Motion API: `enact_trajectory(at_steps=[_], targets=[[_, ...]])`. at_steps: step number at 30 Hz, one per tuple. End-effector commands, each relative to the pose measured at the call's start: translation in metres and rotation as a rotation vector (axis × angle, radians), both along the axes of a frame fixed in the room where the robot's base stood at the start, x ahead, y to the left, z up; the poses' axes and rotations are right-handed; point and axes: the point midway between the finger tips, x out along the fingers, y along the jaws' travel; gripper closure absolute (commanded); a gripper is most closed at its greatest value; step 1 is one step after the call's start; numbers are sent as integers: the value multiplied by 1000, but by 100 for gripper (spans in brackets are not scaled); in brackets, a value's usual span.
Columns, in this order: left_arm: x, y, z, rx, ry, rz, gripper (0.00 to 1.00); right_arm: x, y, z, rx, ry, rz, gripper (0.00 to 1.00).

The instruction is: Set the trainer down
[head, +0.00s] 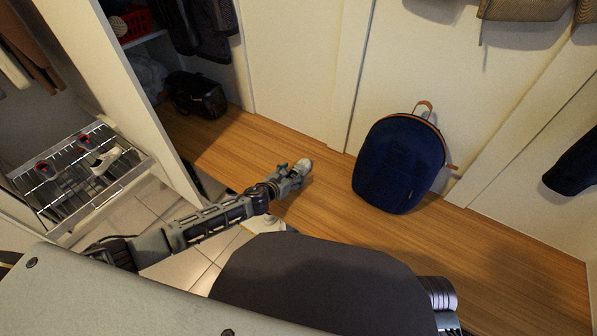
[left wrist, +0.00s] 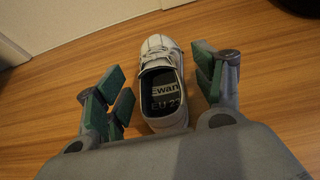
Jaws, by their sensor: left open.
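The trainer (left wrist: 163,70) is a light grey-white shoe with a dark insole bearing printed letters. In the left wrist view it lies upright on the wooden floor, between the spread fingers of my left gripper (left wrist: 163,98), with a visible gap on each side. In the head view, my left gripper (head: 293,178) is low over the wooden floor, and a small pale part of the trainer (head: 304,166) shows at its tip. My left gripper is open. My right gripper is not in view.
A dark blue backpack (head: 399,163) stands on the wooden floor (head: 480,255) to the right. A wire shoe rack (head: 60,205) with several shoes is at the left, beside a white panel (head: 135,90). A black bag (head: 197,96) sits at the back. Floor around the trainer is clear.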

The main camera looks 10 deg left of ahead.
Motion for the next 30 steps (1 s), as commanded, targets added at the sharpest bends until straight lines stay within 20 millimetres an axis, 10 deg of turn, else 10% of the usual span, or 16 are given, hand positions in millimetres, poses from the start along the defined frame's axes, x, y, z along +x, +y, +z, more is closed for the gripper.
enact_trajectory(at_steps=[4,17,30], targets=[[0,0,0,0,0,0,31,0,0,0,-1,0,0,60],[0,0,0,0,0,0,86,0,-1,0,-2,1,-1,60],[0,0,7,0,-1,1,87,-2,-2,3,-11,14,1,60]])
